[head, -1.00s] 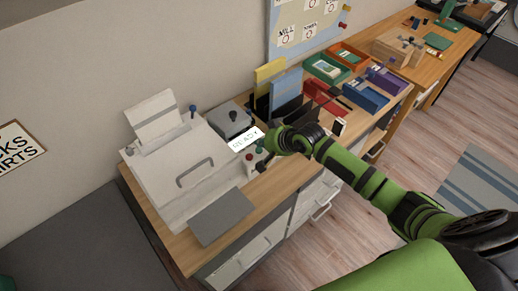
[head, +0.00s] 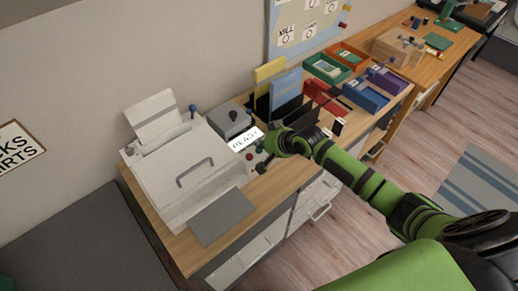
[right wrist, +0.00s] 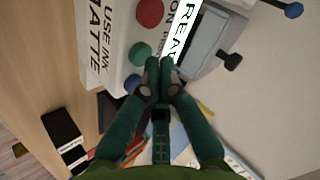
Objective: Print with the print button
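The white printer (head: 165,180) stands on the wooden cabinet, with sheet paper rising at its back. Its lit display (head: 244,139) reads READY. On the panel beside it are a red button (right wrist: 150,12), a green button (right wrist: 139,54) and a smaller blue button (right wrist: 132,83); red (head: 249,157) and green (head: 259,149) also show in the head view. Which one is the print button I cannot read. My right gripper (right wrist: 159,64) is shut and empty, its tips over the panel edge, just beside the green button. Contact cannot be told. My left gripper is out of view.
A grey box with a dark knob (head: 231,121) stands behind the display. Upright folders (head: 286,93) and coloured trays (head: 363,95) stand to the right. A grey flat plate (head: 222,216) lies at the printer's front. Floor is clear in front of the cabinet.

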